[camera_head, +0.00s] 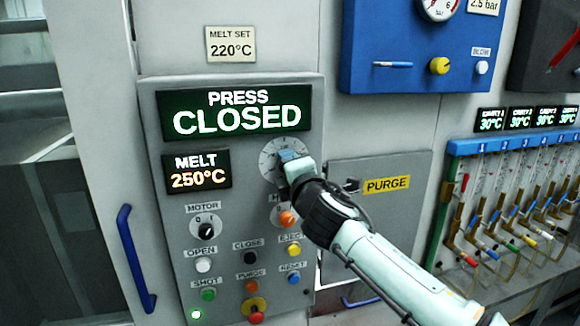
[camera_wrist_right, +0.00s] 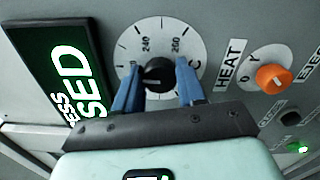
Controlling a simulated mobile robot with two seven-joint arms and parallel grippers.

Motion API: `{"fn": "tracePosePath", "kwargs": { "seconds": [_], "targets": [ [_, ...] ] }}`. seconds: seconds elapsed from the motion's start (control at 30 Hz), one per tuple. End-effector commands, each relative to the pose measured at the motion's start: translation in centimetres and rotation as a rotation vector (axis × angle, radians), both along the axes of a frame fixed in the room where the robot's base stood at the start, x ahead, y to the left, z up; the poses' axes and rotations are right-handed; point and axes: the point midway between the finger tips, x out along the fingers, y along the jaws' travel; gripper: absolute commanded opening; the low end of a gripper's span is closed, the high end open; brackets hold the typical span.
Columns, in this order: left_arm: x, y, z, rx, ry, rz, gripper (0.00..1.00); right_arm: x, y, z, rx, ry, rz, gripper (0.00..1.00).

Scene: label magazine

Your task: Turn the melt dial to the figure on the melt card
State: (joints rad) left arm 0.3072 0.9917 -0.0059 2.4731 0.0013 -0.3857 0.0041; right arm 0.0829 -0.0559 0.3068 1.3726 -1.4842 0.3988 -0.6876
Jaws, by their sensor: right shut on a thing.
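The melt card (camera_head: 231,44) on the wall reads "MELT SET 220°C". The melt display (camera_head: 197,172) on the grey panel reads 250°C. The melt dial has a round white scale (camera_head: 268,160), partly hidden behind my right gripper (camera_head: 289,158) in the head view. In the right wrist view, the dial's black knob (camera_wrist_right: 157,72) sits between the blue fingers of my right gripper (camera_wrist_right: 158,88), which is shut on it. The figures 240 and 260 show on the scale (camera_wrist_right: 162,34); its lower part is hidden. My left gripper is not in view.
A display (camera_head: 236,111) above reads "PRESS CLOSED". The orange heat knob (camera_wrist_right: 272,77) is close beside the dial. Several buttons and a motor switch (camera_head: 205,227) lie lower on the panel. A box with a "PURGE" label (camera_head: 387,184) stands to the right.

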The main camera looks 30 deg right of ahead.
Motion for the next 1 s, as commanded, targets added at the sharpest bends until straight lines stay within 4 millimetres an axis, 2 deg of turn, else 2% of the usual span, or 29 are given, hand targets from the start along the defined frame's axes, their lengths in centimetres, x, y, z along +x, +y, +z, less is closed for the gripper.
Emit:
{"fn": "tracePosePath", "kwargs": {
  "seconds": [0.43,0.47,0.5,0.53,0.83,1.0],
  "targets": [
    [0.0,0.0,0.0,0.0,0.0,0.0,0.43,0.0,0.0,0.1,-0.01,0.0,0.0,0.09],
    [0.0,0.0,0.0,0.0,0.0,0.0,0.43,0.0,0.0,0.1,-0.009,0.0,0.0,0.46],
    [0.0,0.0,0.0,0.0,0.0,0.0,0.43,0.0,0.0,0.1,-0.009,0.0,0.0,0.59],
    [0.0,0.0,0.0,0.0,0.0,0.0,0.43,0.0,0.0,0.1,-0.009,0.0,0.0,0.65],
    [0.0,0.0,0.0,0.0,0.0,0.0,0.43,-0.1,0.0,0.0,-0.009,0.001,0.0,0.65],
    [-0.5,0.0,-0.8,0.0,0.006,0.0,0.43,-1.8,0.4,0.0,-0.009,0.0,0.0,0.65]
  ]
}}
